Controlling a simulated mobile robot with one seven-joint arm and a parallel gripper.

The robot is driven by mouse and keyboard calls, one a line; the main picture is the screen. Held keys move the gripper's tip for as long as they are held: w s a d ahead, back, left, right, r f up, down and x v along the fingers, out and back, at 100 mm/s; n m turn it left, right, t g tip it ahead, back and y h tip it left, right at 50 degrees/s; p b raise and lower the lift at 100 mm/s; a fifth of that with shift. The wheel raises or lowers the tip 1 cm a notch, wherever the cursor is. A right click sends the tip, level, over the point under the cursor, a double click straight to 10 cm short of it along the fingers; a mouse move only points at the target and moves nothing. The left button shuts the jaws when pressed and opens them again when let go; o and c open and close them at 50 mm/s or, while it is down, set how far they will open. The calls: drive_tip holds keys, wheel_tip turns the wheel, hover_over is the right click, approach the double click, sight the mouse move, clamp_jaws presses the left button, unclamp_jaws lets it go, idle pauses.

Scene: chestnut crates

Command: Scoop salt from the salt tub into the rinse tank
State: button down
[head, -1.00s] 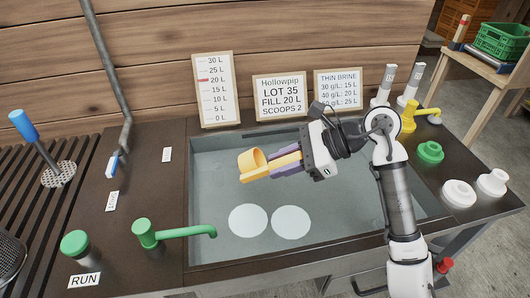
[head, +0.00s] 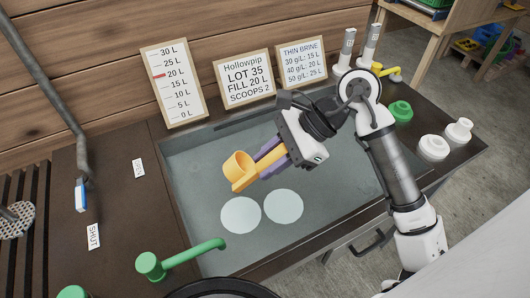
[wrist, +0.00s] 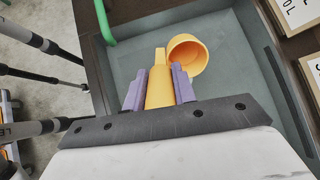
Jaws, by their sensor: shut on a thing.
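My gripper (head: 268,160) is shut on the handle of a yellow-orange scoop (head: 238,168). Its purple fingers sit on both sides of the handle, clearly in the wrist view (wrist: 158,90). The scoop's round cup (wrist: 187,54) shows bare orange inside in the wrist view; I see no salt in it. The scoop is held above the grey rinse tank (head: 186,172). Two pale round patches (head: 241,215) (head: 284,206) show in the tank below the scoop. I cannot make out a salt tub in these views.
A green tap (head: 180,258) reaches over the tank's near-left edge. Behind the tank stand a litre scale (head: 173,83), a "LOT 35, FILL 20 L, SCOOPS 2" card (head: 244,80) and a brine card (head: 301,63). White knobs (head: 432,147) and a green knob (head: 400,111) lie right.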

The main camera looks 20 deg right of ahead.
drive_tip(key=shift+a+r+h+p, duration=0.3)
drive_tip(key=shift+r+h+p, duration=0.35)
drive_tip(key=shift+p, duration=0.5)
drive_tip(key=h+p, duration=0.1)
drive_tip(key=a+p, duration=0.1)
drive_tip(key=p, duration=0.1)
drive_tip(key=r+h+p, duration=0.1)
drive_tip(key=p, duration=0.1)
drive_tip(key=shift+w+a+g+h, duration=0.2)
drive_tip(key=shift+a+g+h, duration=0.05)
drive_tip(key=shift+g+h, duration=0.15)
drive_tip(key=shift+a+f+h+b, duration=0.15)
drive_tip(key=shift+f+h+b, duration=0.2)
drive_tip(key=shift+f, duration=0.15)
drive_tip(key=shift+w+a+f+h+b, duration=0.1)
drive_tip(key=shift+a+h+b, duration=0.2)
drive_tip(key=shift+b, duration=0.25)
drive_tip(key=shift+w+a+g+h+b, duration=0.2)
drive_tip(key=shift+a+g+h+b, duration=0.3)
drive_tip(key=shift+h, duration=0.3)
drive_tip(key=shift+a+r+h+b, duration=0.4)
drive_tip(key=shift+h+b, duration=0.2)
drive_tip(key=shift+h, duration=0.3)
